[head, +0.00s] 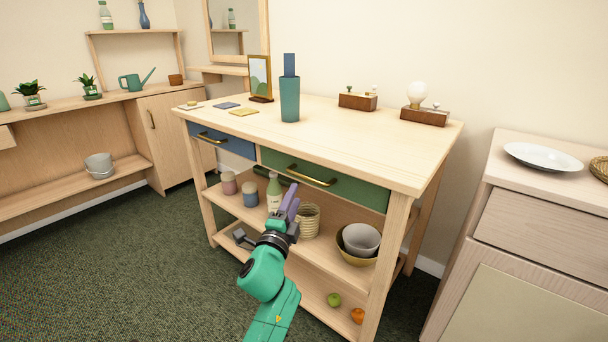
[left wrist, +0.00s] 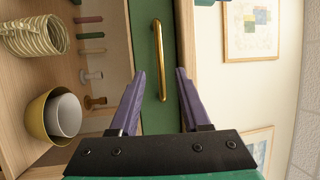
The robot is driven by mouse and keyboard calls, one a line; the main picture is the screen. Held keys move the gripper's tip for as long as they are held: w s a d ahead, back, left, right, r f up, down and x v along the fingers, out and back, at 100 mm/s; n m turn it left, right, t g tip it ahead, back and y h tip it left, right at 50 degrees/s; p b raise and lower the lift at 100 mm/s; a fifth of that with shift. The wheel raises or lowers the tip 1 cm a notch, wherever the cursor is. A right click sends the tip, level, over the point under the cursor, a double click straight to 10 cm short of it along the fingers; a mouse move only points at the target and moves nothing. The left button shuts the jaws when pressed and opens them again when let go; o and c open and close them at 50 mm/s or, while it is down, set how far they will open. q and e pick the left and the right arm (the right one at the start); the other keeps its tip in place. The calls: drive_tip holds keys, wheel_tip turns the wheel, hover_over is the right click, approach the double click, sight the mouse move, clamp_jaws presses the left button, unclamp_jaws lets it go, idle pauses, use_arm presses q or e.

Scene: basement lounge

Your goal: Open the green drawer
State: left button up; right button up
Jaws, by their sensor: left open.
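The green drawer (head: 350,186) is in the right half of the wooden table's front and looks shut. Its brass handle (head: 311,176) runs along the drawer face. In the left wrist view the green drawer face (left wrist: 145,55) and the brass handle (left wrist: 159,60) appear turned upright. My left gripper (head: 293,192) is just in front of the drawer near the handle. In the left wrist view my left gripper (left wrist: 160,75) has its purple fingers apart, one on each side of the handle's lower end, with nothing held. My right gripper is not in view.
A blue drawer (head: 224,145) is left of the green one. The shelf below holds a bottle (head: 273,192), a woven basket (head: 309,221) and bowls (head: 360,240). A cabinet (head: 530,235) stands at the right. The carpet (head: 150,265) at left is clear.

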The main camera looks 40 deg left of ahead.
sight(304, 177)
use_arm(q)
drive_tip(key=x, duration=0.9)
drive_tip(key=shift+w+b, duration=0.25)
drive_tip(key=shift+b, duration=0.1)
clamp_jaws()
idle(0.7)
